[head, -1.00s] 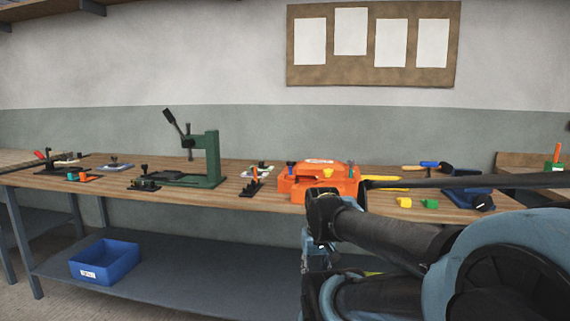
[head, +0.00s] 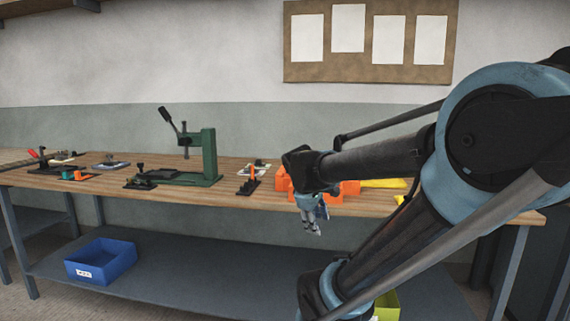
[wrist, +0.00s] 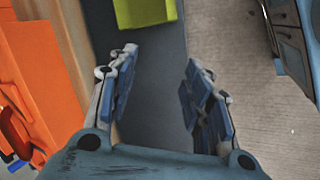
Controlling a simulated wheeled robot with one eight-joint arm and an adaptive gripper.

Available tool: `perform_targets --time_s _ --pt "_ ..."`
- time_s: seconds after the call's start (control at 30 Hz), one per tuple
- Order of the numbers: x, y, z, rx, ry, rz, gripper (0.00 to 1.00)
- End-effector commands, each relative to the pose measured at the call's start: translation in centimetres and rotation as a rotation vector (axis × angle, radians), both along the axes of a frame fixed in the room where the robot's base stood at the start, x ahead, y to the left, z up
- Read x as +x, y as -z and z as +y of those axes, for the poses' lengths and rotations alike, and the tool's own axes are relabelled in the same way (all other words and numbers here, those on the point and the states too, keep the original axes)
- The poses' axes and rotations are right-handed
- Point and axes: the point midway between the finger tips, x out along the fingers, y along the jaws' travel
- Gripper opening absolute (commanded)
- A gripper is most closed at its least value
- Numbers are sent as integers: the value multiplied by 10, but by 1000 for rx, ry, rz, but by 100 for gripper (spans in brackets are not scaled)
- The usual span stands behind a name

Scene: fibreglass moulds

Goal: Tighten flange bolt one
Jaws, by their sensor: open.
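The orange mould (head: 350,188) sits on the workbench, right of centre in the head view, largely hidden behind my arm. It also fills the left edge of the wrist view (wrist: 35,75). My gripper (head: 312,228) hangs in front of the mould at the bench's front edge. In the wrist view my gripper (wrist: 162,65) is open, with nothing between its fingers. I cannot make out flange bolt one in the head view. A small blue part (wrist: 18,163) shows beside the orange at the lower left of the wrist view; I cannot tell what it is.
A green press (head: 208,158) stands left of the mould on the wooden bench (head: 225,197). Several small fixtures, including an orange-handled clamp (head: 249,180), lie around it. A blue bin (head: 102,262) and a yellow-green bin (head: 387,305) are on the lower shelf (head: 200,268).

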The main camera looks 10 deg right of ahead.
Motion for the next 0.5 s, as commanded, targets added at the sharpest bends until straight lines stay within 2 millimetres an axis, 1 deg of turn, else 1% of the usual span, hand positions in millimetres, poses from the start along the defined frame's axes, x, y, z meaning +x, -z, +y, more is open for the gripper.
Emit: perform_targets --time_s 0.03,0.17,0.2,0.27,0.3,0.37,0.4,0.47,0.5 --pt "20 -13 2 -63 -86 6 46" --pt "67 -43 6 -246 -304 30 46" --pt "82 -52 10 -303 -370 40 46" --pt "104 -65 15 -391 -466 55 46" --pt "119 -74 20 -450 -528 67 46" --pt "141 -87 28 -539 -619 87 46" --pt "155 -95 35 -601 -678 101 46" --pt "177 -108 46 -694 -766 125 46" --pt "191 -116 55 -758 -823 141 46"
